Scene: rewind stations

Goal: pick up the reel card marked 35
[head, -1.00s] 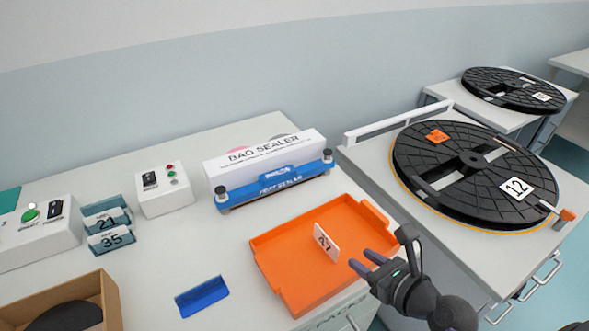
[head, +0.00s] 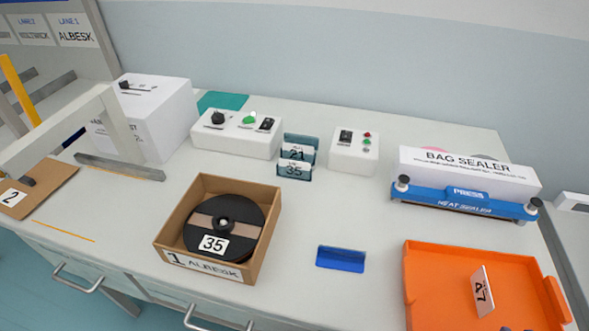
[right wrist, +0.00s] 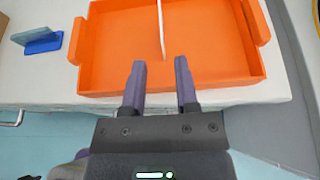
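The card marked 35 (head: 294,171) stands upright in the front slot of a blue-grey card holder, with a card marked 21 (head: 296,153) behind it. A black reel with a 35 label (head: 214,244) lies in a cardboard box marked ALBESK (head: 205,268). My right gripper (right wrist: 159,78) is open and empty at the front edge of the orange tray (right wrist: 110,40). It is far to the right of the card holder; only its fingertips show at the bottom of the head view. My left gripper is not in view.
In the orange tray a white card (head: 482,291), seemingly marked 47, stands upright; it is edge-on in the right wrist view (right wrist: 161,28). A blue stand (head: 341,259) lies left of the tray. The bag sealer (head: 468,174) and button boxes (head: 236,133) line the back.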

